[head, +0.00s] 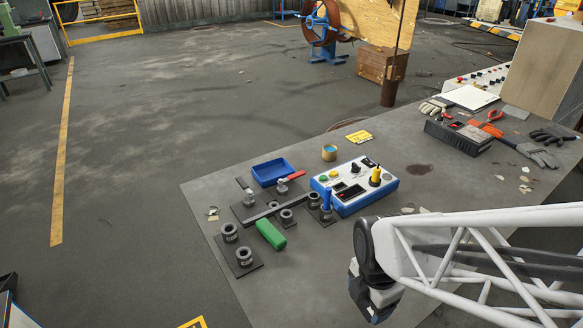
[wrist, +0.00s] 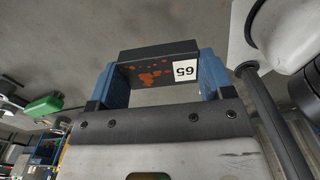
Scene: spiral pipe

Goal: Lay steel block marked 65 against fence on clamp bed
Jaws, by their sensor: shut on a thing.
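My gripper (wrist: 160,66) is shut on a dark steel block (wrist: 150,75) with a white label reading 65 and orange-red rust patches. The block spans between the two blue fingers in the wrist view. In the head view my gripper (head: 374,302) is at the bottom, by the table's front part; the block is hard to make out there. The clamp bed (head: 245,213) is a dark plate left of the blue-and-white control box, well to the left of my gripper. A long dark bar (head: 268,212), apparently the fence, crosses it. Toggle clamps (head: 283,187) stand behind the bar, one red-handled.
Table between box and my gripper is mostly clear.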

